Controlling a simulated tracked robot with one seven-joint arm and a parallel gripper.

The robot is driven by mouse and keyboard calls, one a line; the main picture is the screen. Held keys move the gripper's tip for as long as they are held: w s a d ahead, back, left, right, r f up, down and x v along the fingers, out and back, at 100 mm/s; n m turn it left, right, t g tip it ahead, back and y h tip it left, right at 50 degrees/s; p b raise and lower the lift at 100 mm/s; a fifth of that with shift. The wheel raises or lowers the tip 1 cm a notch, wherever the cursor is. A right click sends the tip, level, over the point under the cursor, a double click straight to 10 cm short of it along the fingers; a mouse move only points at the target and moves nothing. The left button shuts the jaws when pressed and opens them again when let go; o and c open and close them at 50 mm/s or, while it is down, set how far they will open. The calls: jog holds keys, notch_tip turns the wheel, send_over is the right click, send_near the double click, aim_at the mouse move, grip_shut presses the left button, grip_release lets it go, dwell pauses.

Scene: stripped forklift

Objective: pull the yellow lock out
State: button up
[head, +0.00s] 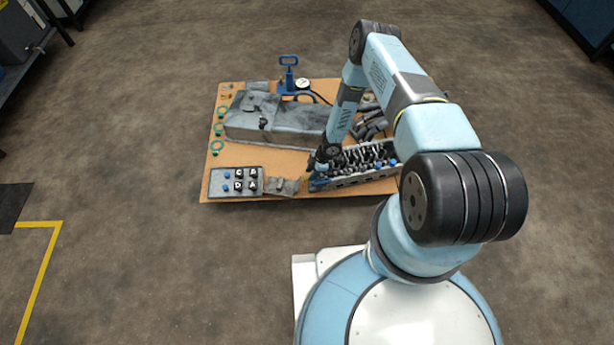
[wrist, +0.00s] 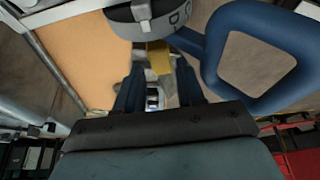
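The yellow lock (wrist: 158,58) shows in the wrist view as a small yellow piece just below a grey lettered ring (wrist: 150,20). The ring hides its upper part. My gripper (wrist: 160,75) reaches toward it with two dark blue fingers spread apart. The lock lies between or just beyond the fingertips, and a gap shows beside it. I cannot tell whether either finger touches it. In the head view my gripper (head: 317,178) is low at the near edge of the board, and the lock is too small to make out clearly.
A blue loop handle (wrist: 255,55) stands close right of the fingers. In the head view the orange-brown board (head: 206,180) carries a grey block (head: 290,120), a switch panel (head: 235,182), a lever bank (head: 365,160) and a blue-handled gauge pump (head: 289,75).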

jog(key=shift+x, duration=1.4)
jog(key=shift+c, duration=0.3)
jog(key=shift+w, duration=0.1)
grip_shut()
